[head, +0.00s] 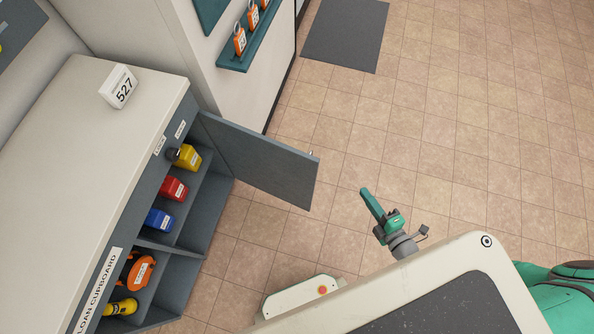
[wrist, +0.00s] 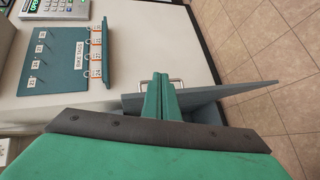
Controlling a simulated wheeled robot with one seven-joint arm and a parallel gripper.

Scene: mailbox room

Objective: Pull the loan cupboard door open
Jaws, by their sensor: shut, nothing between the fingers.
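The loan cupboard (head: 110,150) stands at the left of the head view with its name strip along the front edge. Its grey door (head: 262,160) stands wide open, swung out from the far end of the front. A small handle shows at the door's free edge (head: 311,154). My gripper (head: 368,205) is over the floor to the right of the door, apart from it in the head view. The green fingers are together and empty, and they also show in the wrist view (wrist: 161,97). The door (wrist: 230,92) also shows there, beyond the fingers.
Inside the cupboard are a yellow item (head: 188,158), a red one (head: 173,188), a blue one (head: 158,219) and an orange reel (head: 138,270). A teal tag rack (head: 235,60) hangs on the neighbouring unit. A dark mat (head: 345,35) lies behind.

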